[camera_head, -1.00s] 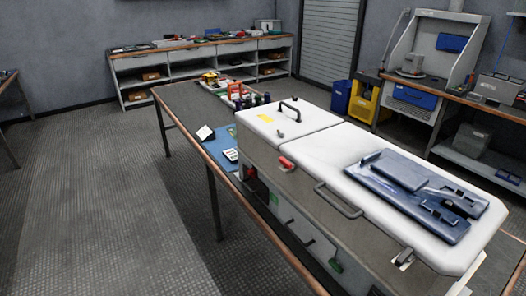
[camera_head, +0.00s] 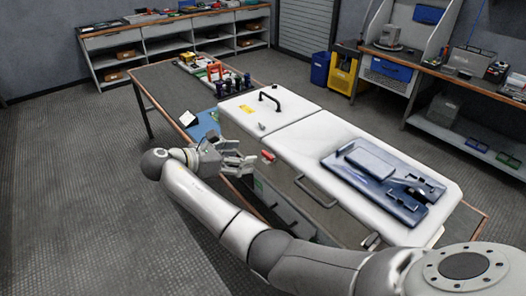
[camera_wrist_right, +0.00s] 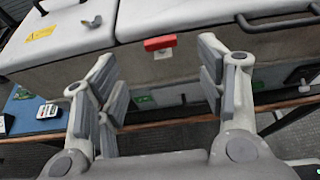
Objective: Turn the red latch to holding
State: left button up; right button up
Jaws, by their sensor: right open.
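The red latch (camera_head: 268,156) is a small red block on the front upper edge of the white-topped cabinet (camera_head: 310,135). In the right wrist view the red latch (camera_wrist_right: 160,43) lies flat across, with a pale plate under it, beyond the fingers and a little above the gap between them. My right gripper (camera_head: 238,160) is open and empty, in front of the cabinet just left of the latch in the head view. In the wrist view its two fingers (camera_wrist_right: 160,85) stand wide apart and do not touch the latch. My left gripper is not in view.
A blue tray device (camera_head: 380,180) lies on the cabinet lid. A black handle (camera_head: 270,97) stands on the lid, and a long bar handle (camera_head: 316,192) is on the front right of the latch. A blue mat with a meter (camera_wrist_right: 47,110) lies at left.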

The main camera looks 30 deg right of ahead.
aim_at(266, 154)
jog(key=p+x, duration=0.1)
jog(key=x, duration=0.8)
jog(key=shift+w+d+f+p, duration=0.1)
jog(key=shift+d+f+p, duration=0.1)
jog(key=shift+p, duration=0.15)
jog(key=shift+c, duration=0.3)
jog(key=c, duration=1)
jog(key=shift+o, duration=0.2)
